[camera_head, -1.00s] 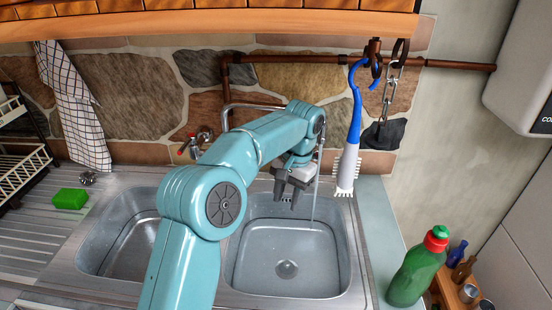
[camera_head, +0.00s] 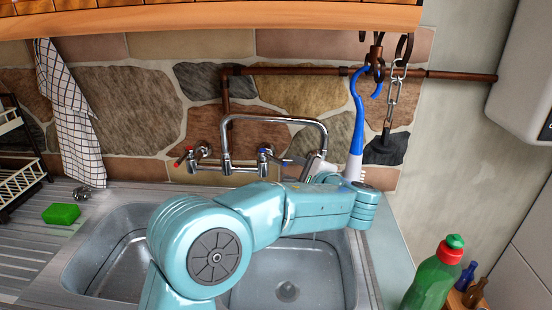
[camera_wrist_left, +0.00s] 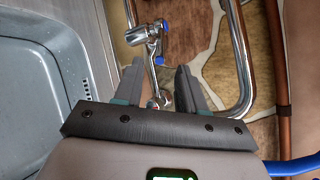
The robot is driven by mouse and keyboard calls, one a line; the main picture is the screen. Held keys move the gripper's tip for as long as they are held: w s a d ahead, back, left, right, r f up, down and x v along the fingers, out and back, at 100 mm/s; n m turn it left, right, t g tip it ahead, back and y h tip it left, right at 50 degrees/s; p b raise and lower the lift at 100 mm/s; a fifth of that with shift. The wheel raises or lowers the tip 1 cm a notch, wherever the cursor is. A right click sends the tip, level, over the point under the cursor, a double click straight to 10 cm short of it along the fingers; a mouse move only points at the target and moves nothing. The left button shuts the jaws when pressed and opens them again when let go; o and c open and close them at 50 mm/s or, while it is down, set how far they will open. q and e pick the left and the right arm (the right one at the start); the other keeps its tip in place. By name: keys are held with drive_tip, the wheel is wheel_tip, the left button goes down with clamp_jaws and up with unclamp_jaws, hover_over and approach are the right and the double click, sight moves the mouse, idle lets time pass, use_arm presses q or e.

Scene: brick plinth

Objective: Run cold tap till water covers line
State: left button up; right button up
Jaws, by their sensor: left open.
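The cold tap (camera_head: 265,158), chrome with blue marks, is on the stone wall at the right end of the mixer. In the left wrist view the cold tap (camera_wrist_left: 155,38) lies just beyond my fingertips, and its lever runs down between them. My left gripper (camera_wrist_left: 158,72) is open; contact with the lever cannot be told. In the head view my arm mostly hides the gripper. The curved spout (camera_head: 280,119) reaches out over the right basin (camera_head: 330,280). My arm hides the space under its outlet. The drain shows in the basin; no fill line can be made out.
The red-marked hot tap (camera_head: 190,158) is left of the spout. A blue-handled brush (camera_head: 357,130) and a chain (camera_head: 391,95) hang at right. A green bottle (camera_head: 430,280) stands right of the sink, a green sponge (camera_head: 61,214) on the drainer.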

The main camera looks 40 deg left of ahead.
sight(276, 160)
use_arm(q)
drive_tip(key=p+x, duration=0.1)
drive_tip(key=x, duration=0.8)
drive_tip(key=shift+w+a+p, duration=0.1)
drive_tip(key=shift+a+p, duration=0.15)
drive_tip(key=shift+p, duration=0.15)
drive_tip(key=shift+w+f, duration=0.1)
clamp_jaws()
